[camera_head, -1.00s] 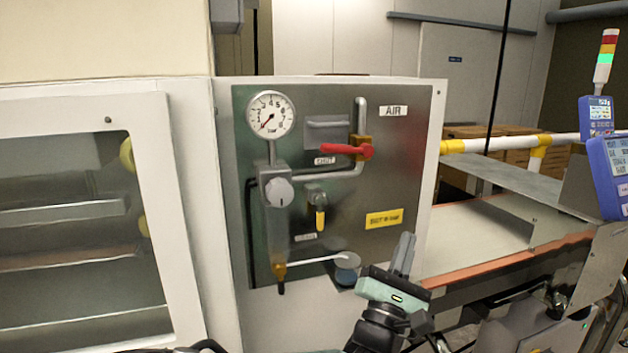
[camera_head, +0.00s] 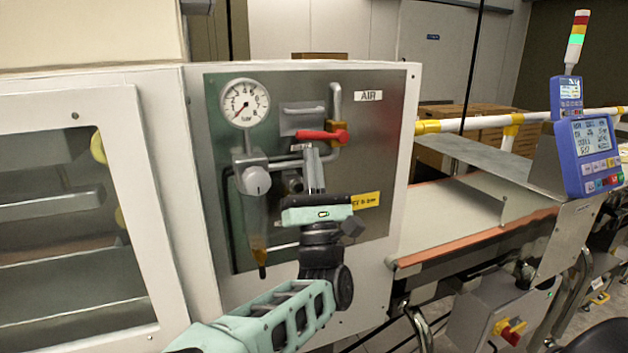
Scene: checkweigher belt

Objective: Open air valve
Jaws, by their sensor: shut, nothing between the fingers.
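The red lever of the air valve (camera_head: 318,135) lies level, at a right angle to the upright pipe (camera_head: 335,100) beside it. It points left from its pivot on the metal panel. The AIR label (camera_head: 368,95) is to its upper right. My gripper (camera_head: 313,152) is shut and empty, with its fingers pointing up just below the lever. The fingertips overlap the lever's lower edge in the picture; I cannot tell whether they touch it. The pressure gauge (camera_head: 245,103) stands at the panel's upper left, its needle pointing to the lower left. My gripper hides part of the yellow label (camera_head: 366,200).
A regulator knob (camera_head: 257,181) and filter bowl (camera_head: 258,230) are left of my gripper. A glazed white door (camera_head: 160,215) stands further left. The conveyor belt (camera_head: 455,220) and blue display (camera_head: 588,158) are at right. The panel's right part is clear.

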